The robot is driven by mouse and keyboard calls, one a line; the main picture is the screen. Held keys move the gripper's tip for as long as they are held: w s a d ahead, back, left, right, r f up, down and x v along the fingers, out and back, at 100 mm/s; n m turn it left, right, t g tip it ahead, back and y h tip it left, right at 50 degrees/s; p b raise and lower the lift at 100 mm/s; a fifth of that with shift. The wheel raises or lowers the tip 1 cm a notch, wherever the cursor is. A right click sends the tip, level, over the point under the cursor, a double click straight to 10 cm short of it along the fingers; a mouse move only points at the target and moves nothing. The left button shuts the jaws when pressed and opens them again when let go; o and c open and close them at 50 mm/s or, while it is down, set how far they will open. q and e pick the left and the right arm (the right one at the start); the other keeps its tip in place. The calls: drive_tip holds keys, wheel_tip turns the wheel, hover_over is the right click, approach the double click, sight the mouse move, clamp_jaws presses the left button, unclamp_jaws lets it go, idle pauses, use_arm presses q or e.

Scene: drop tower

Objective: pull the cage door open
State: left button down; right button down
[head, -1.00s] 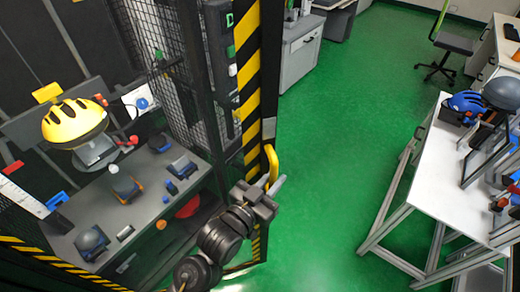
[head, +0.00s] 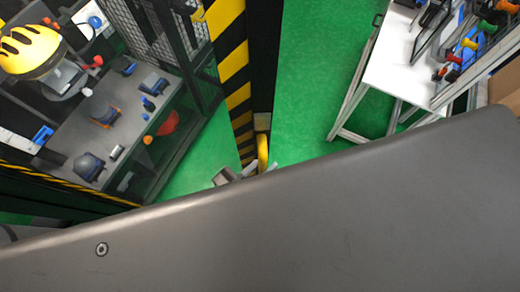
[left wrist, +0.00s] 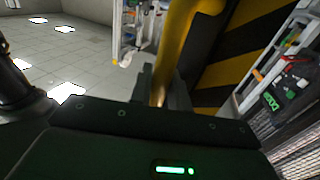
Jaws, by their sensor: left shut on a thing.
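The cage door has an edge striped black and yellow (head: 231,62), with a yellow handle (head: 262,152) low on it. My left gripper (head: 242,173) is at the handle, mostly covered in the head view by a large grey part of my own body. In the left wrist view the yellow handle (left wrist: 172,50) runs down between the fingers of my left gripper (left wrist: 160,92), which is shut on it. The striped door face (left wrist: 238,62) stands just to the right of it. My right gripper is not in view.
Inside the cage, a dark table (head: 70,133) holds small tools and a yellow helmet (head: 32,48). Mesh panelling (head: 165,28) is beside the striped edge. A white workbench (head: 405,65) stands at right. Green floor (head: 310,100) between door and bench is clear.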

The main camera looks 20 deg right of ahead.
use_arm(q)
drive_tip(key=shift+s+a, duration=0.1)
drive_tip(key=shift+s, duration=0.15)
drive_tip(key=c, duration=1.4)
unclamp_jaws()
drive_tip(key=shift+b+v, duration=2.1)
drive_tip(key=shift+v, duration=3.35)
